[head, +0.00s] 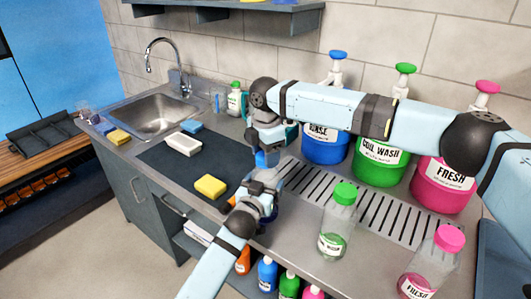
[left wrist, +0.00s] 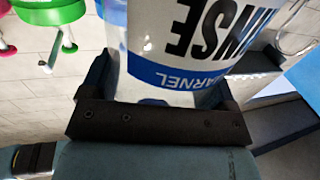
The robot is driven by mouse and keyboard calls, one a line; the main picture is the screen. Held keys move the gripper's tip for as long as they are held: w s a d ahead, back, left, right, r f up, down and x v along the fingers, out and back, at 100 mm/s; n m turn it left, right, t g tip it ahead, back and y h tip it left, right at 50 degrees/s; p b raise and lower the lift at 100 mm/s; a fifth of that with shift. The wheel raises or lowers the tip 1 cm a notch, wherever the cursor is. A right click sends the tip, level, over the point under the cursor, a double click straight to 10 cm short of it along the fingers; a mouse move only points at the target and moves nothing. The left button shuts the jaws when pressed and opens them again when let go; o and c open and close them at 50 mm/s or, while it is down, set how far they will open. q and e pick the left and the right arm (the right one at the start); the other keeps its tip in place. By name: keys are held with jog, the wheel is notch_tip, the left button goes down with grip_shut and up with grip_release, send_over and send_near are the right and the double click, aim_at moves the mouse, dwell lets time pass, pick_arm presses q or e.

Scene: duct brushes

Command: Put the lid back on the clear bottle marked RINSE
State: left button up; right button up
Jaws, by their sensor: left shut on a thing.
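My left gripper (head: 262,186) is shut on the clear bottle marked RINSE; its label (left wrist: 205,40) fills the left wrist view, upside down there. In the head view the gripper mostly hides this bottle above the counter. A blue lid-like piece (head: 262,159) shows between my two grippers, directly above the left one. My right gripper (head: 270,142) hangs just over it, pointing down. I cannot tell whether its fingers hold the blue piece, or whether that piece touches the bottle.
Clear bottles with a green lid (head: 344,193) and a pink lid (head: 450,237) stand at the front. Large pump jugs in blue (head: 325,150), green (head: 378,170) and pink (head: 440,195) stand behind a slotted drain. A dark mat (head: 165,165) with sponges lies left, beside the sink (head: 150,115).

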jog(key=shift+c, duration=0.5)
jog(key=shift+m, duration=0.6)
jog(key=m, duration=0.6)
jog(key=shift+s+a+f, duration=0.1)
jog(key=m, duration=0.7)
jog(key=o, duration=1.1)
notch_tip(320, 180, up, 12)
jog(key=shift+r, duration=0.1)
